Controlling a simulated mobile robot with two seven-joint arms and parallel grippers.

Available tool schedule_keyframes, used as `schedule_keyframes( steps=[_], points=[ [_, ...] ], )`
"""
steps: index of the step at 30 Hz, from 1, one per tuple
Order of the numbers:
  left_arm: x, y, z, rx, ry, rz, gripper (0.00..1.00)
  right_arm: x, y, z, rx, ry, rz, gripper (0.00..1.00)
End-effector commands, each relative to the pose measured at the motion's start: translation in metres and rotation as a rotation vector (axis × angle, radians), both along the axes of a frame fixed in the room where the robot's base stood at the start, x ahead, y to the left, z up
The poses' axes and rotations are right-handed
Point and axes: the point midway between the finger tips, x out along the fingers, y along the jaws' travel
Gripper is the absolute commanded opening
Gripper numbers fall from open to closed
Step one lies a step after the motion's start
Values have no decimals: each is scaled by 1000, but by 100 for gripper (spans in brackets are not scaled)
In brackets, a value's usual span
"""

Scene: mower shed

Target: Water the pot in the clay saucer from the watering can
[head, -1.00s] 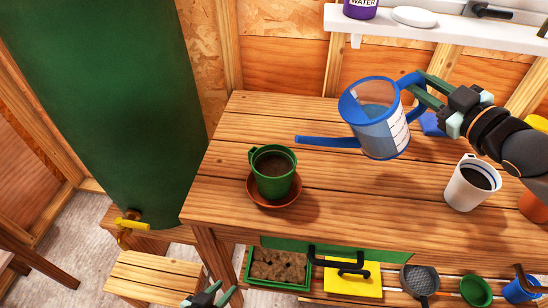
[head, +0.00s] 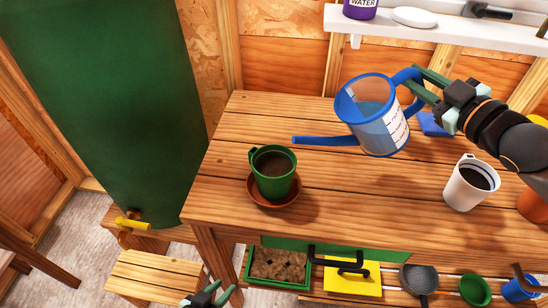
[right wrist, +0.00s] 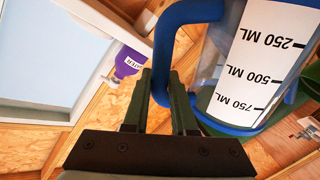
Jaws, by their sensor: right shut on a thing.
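The watering can (head: 371,116) is clear with a blue rim, handle and long blue spout, and holds water. My right gripper (head: 416,84) is shut on its handle and holds it above the bench. In the right wrist view my right gripper (right wrist: 165,100) is on the blue handle, beside the can's volume scale (right wrist: 255,65). The can tilts a little, spout to the left. The spout tip is above and right of the green pot (head: 272,172), apart from it. The pot holds dark soil and stands in the clay saucer (head: 286,200). My left gripper (head: 205,297) is low at the bottom edge, partly cut off.
A white mug (head: 470,184) with dark contents stands right on the bench (head: 350,205). A blue item (head: 434,124) lies behind it. A green tank (head: 100,90) with a yellow tap (head: 128,223) is left.

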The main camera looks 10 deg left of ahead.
Motion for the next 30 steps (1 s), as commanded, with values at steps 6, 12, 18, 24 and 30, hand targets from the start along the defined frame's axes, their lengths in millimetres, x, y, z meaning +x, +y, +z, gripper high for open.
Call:
schedule_keyframes(
  steps=[6,12,18,24,30],
  points=[
    [0,1,2,0,-1,2,34,-1,3,7,-9,-13,2,0],
    [0,1,2,1,-2,3,34,-2,6,10,-19,-17,4,0],
    [-1,2,3,2,-2,4,34,-3,8,13,-31,-21,2,0],
    [-1,2,4,2,-2,4,34,-4,10,16,-42,-25,2,0],
    [-1,2,5,2,-1,5,34,-4,12,18,-54,-29,2,0]
  ],
)
